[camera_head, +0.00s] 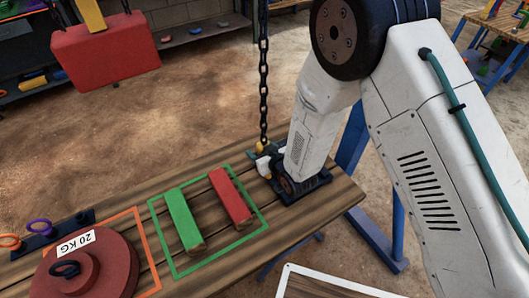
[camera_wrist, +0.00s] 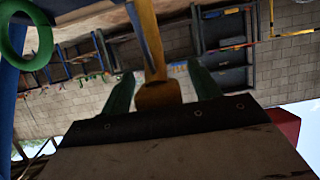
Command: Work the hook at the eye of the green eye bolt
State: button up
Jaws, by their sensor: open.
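The yellow hook (camera_head: 265,147) hangs at the lower end of a dark chain (camera_head: 263,80), just beyond the end of my arm. In the wrist view the yellow hook (camera_wrist: 158,95) stands between the two green fingers of my gripper (camera_wrist: 160,82). The fingers are spread, with a visible gap on each side of it. My gripper (camera_head: 264,166) is low over the table's far right end. A green ring (camera_wrist: 27,62), seemingly the eye of the green eye bolt, shows at the wrist view's upper left, apart from the fingers. The eye is not visible in the head view.
A dark base plate (camera_head: 316,187) lies under my arm. Green and red bars (camera_head: 183,218) lie inside a green outline. A red 20 KG weight (camera_head: 118,262) and a rack with orange and purple eye bolts (camera_head: 41,226) are left. A red block (camera_head: 105,55) hangs behind.

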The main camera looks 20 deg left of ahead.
grip_shut()
jog(key=w+a+r, duration=0.1)
jog(key=w+a, duration=0.6)
jog(key=a, duration=0.1)
jog(key=shift+r, duration=0.35)
dwell(0.9)
dwell(0.4)
jog(key=w+d, duration=0.7)
jog(key=w, duration=0.3)
jog(key=shift+d, duration=0.25)
dwell(1.3)
jog(key=shift+s, duration=0.1)
jog(key=shift+s+d+f, duration=0.15)
jog(key=shift+s+d, duration=0.6)
jog(key=shift+d, duration=0.1)
jog(key=shift+s+d+f, duration=0.15)
jog(key=shift+s+d, duration=0.55)
jog(key=shift+d, duration=0.15)
jog(key=shift+d, duration=0.1)
